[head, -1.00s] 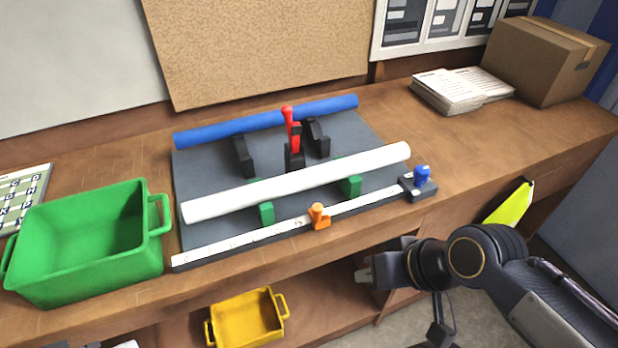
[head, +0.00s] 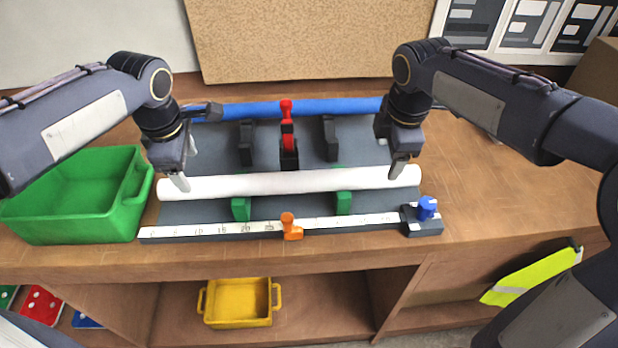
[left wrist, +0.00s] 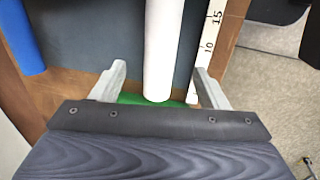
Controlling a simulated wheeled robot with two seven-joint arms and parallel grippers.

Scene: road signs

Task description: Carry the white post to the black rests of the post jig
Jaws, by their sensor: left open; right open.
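The white post (head: 285,183) lies level across the green rests (head: 241,207) of the post jig (head: 200,211). The black rests (head: 246,143) stand behind it, empty, on both sides of a red clamp (head: 287,135). My left gripper (head: 187,167) is open over the post's left end. In the left wrist view the post (left wrist: 163,50) runs between the two spread fingers (left wrist: 160,88), with a gap on each side. My right gripper (head: 398,165) is above the post's right end, open; its fingers partly overlap in the head view.
A blue bar (head: 290,108) lies along the jig's back. A ruler strip with an orange slider (head: 290,226) and a blue knob (head: 427,208) runs along the front. A green bin (head: 80,205) stands left. A yellow bin (head: 238,303) is on the shelf below. The bench right of the jig is clear.

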